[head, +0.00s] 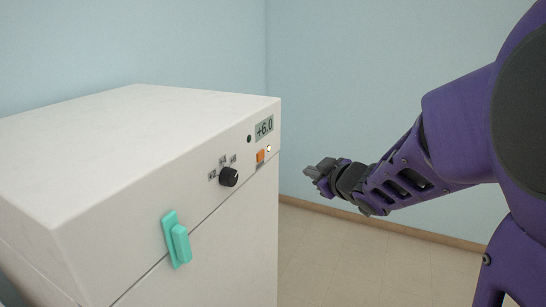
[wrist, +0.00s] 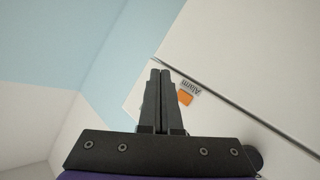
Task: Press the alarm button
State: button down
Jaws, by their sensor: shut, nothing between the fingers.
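In the wrist view the orange button (wrist: 185,98) shows just right of my fingers, beside an upside-down "Alarm" label (wrist: 190,88). My gripper (head: 308,171) is shut and empty. In the head view it is to the right of the button, in front of the panel and apart from it. In the wrist view my closed fingertips (wrist: 160,73) point past the button's left side.
The panel also carries a display reading +6.0 (head: 264,127), a small white light (head: 269,148), a dark round spot (head: 249,139) and a black knob (head: 229,177). A teal handle (head: 177,240) sticks out lower left. Open floor (head: 340,255) lies right of the cabinet.

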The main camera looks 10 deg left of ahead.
aim_at(261, 156)
jog(key=shift+a+r, duration=0.35)
jog(key=shift+r, duration=0.45)
jog(key=shift+w+a, duration=0.1)
jog(key=w+a+b, duration=0.2)
jog(key=w+a, duration=0.1)
jog(key=a, duration=0.5)
jog(key=shift+a, duration=0.2)
dwell(1.6)
jog(key=shift+w+a, duration=0.1)
jog(key=shift+a, duration=0.15)
